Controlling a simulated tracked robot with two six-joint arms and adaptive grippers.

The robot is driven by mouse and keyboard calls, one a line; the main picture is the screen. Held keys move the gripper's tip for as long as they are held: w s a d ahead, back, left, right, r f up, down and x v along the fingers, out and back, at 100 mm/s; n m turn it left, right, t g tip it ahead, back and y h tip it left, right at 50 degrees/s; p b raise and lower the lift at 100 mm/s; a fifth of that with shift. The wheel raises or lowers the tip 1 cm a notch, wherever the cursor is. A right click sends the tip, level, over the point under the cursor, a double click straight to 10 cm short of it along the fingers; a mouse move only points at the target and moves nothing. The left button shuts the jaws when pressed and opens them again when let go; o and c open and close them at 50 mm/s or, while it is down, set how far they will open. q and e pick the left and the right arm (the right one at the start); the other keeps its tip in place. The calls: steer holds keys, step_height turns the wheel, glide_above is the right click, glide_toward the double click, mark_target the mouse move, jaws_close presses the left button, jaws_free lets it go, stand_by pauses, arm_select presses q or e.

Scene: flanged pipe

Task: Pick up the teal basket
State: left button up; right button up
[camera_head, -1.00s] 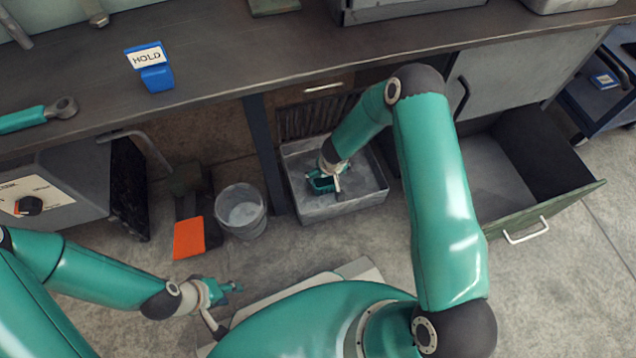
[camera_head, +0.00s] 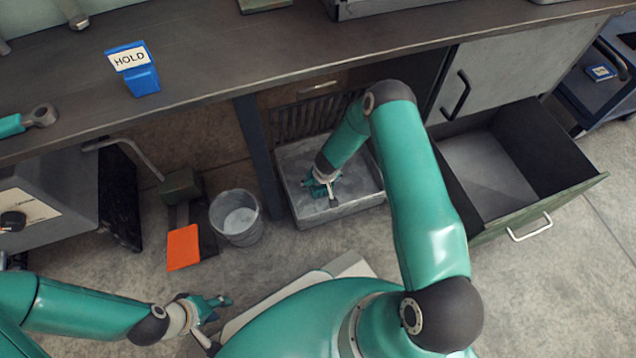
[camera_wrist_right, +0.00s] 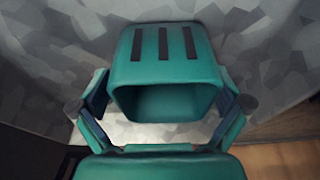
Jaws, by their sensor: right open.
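The teal basket (camera_wrist_right: 165,58) fills the middle of the right wrist view. It has dark slots in its upper face and its open mouth faces my palm. My right gripper (camera_wrist_right: 165,108) is open, with one finger on each side of the basket; I cannot tell if they touch it. In the head view the right gripper (camera_head: 320,189) reaches down into a grey tub (camera_head: 345,213) on the floor under the bench, and I cannot pick out the basket from the gripper there. My left gripper (camera_head: 220,303) hangs low at the left, away from the tub.
A bench leg (camera_head: 258,150) and a clear bucket (camera_head: 237,218) stand left of the tub. An orange-ended pedal (camera_head: 183,248) lies farther left. An open drawer (camera_head: 545,213) juts out at the right. A blue HOLD sign (camera_head: 143,82) stands on the bench (camera_head: 230,60).

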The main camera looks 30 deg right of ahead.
steer(key=shift+a, duration=0.2)
steer(key=shift+c, duration=0.5)
steer(key=c, duration=1)
steer(key=shift+a+r, duration=0.15)
steer(key=shift+r, duration=0.05)
